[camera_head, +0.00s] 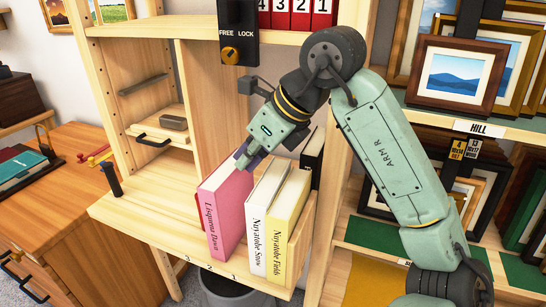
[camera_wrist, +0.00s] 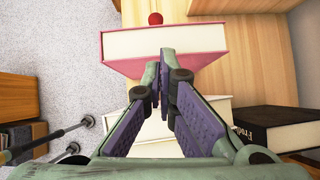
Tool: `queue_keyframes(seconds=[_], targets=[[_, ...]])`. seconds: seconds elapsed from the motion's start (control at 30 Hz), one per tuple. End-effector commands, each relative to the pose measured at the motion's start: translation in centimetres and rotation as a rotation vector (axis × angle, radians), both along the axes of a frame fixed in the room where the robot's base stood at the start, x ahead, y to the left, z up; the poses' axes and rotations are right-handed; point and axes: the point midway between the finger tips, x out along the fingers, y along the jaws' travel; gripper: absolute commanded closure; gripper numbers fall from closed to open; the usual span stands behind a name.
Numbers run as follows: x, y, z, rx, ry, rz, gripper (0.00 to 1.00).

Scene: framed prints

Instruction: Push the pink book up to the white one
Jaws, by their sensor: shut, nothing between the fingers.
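The pink book (camera_head: 226,212) stands upright on the wooden shelf, left of the white book (camera_head: 261,222), with a narrow gap between them. A cream-yellow book (camera_head: 288,222) stands close on the white one's right. My gripper (camera_head: 243,160) is shut and empty, at the top of the pink book. In the wrist view, the fingertips (camera_wrist: 163,62) overlap the near edge of the pink book (camera_wrist: 165,43). The white book (camera_wrist: 185,112) lies beneath the fingers there, partly hidden by them. I cannot tell whether the fingers touch the pink book.
A black book (camera_head: 312,150) stands behind the yellow one and also shows in the wrist view (camera_wrist: 275,130). A small red knob (camera_wrist: 155,18) is beyond the pink book. Framed prints (camera_head: 458,75) fill the right shelves.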

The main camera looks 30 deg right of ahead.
Motion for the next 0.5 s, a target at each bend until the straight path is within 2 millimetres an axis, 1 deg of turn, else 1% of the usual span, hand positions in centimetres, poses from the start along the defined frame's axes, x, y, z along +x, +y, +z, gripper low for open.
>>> queue_keyframes(seconds=[0.03, 0.13, 0.23, 0.3, 0.5], targets=[[0.9, 0.7, 0.3, 0.001, 0.001, 0.003, 1.00], [2.4, 1.6, 0.2, 0.000, 0.001, 0.003, 1.00], [2.3, 1.5, -0.6, 0.004, 0.000, -0.001, 1.00], [2.4, 1.4, -1.6, 0.001, -0.001, -0.002, 1.00], [2.3, 1.5, -1.8, 0.000, 0.001, 0.001, 1.00]])
